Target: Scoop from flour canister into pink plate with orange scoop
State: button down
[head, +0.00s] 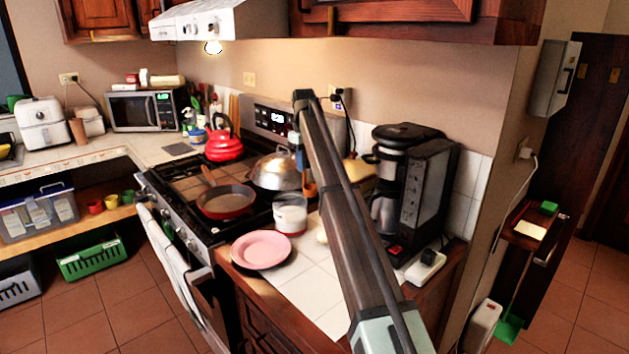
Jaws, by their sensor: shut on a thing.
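The pink plate (261,250) lies on the white tiled counter, near its front left edge. The flour canister (290,216), a whitish round tub, stands just behind and right of the plate, beside the stove. My gripper (302,162) points down behind and above the canister, largely hidden by my forearm. It is shut on the orange scoop (310,189), of which only a small orange-brown part shows, just above and right of the canister's rim. The scoop's bowl and any contents cannot be made out.
A frying pan (227,201), a domed metal lid (276,171) and a red kettle (224,146) are on the stove left of the canister. A coffee maker (414,185) stands to the right. Bare tiles (312,285) lie right of the plate.

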notch_tip(320, 180, up, 4)
send_over(285, 193)
jog(key=s, duration=0.2)
jog(key=shift+s+d+f, duration=0.1)
jog(key=shift+s+f, duration=0.1)
jog(key=shift+f, duration=2.35)
jog(key=shift+s+d+f, duration=0.1)
jog(key=shift+s+f, duration=0.05)
jog(key=shift+f, duration=2.45)
jog(key=shift+s+d+f, duration=0.1)
jog(key=shift+s+f, duration=0.1)
jog(key=shift+f, duration=2.35)
jog(key=shift+s+d, duration=0.4)
jog(key=shift+w+a+r, duration=0.1)
jog(key=shift+w+r, duration=0.05)
jog(key=shift+r, duration=0.25)
notch_tip(285, 193, up, 16)
jog(key=shift+w+a+f, duration=0.25)
jog(key=shift+w+a, duration=0.05)
jog(key=shift+a, duration=0.1)
